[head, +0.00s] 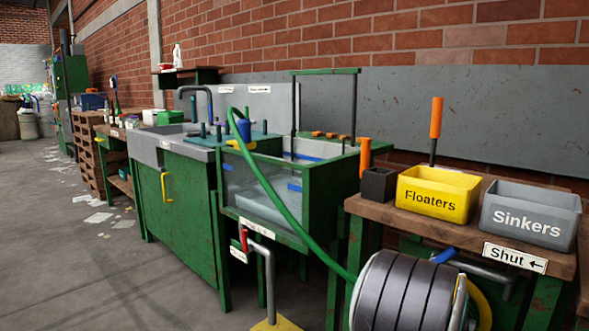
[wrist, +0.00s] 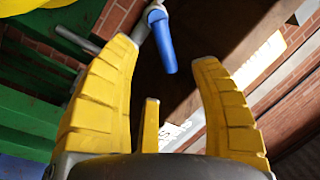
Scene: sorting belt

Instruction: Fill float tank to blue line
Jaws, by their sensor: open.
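The float tank (head: 312,205) is a green-framed, clear-walled tank in the middle of the head view. Short blue marks (head: 295,187) show on its walls. Pale water seems to lie low inside, but its exact level is unclear. A green hose (head: 290,205) arches over the tank and runs down to the right. A blue valve handle (head: 444,255) sits on a grey pipe under the right bench, beside a "Shut" sign (head: 515,258) with a left arrow. In the wrist view, my gripper (wrist: 164,55) is open, with the blue handle (wrist: 162,42) beyond and between its yellow fingertips, apparently ungripped.
A red-handled valve (head: 243,240) hangs under the tank. A yellow Floaters bin (head: 438,192) and a grey Sinkers bin (head: 528,215) stand on the wooden bench (head: 375,212). A green cabinet (head: 180,205) with a sink is left of the tank. Floor at left is open, with scattered papers.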

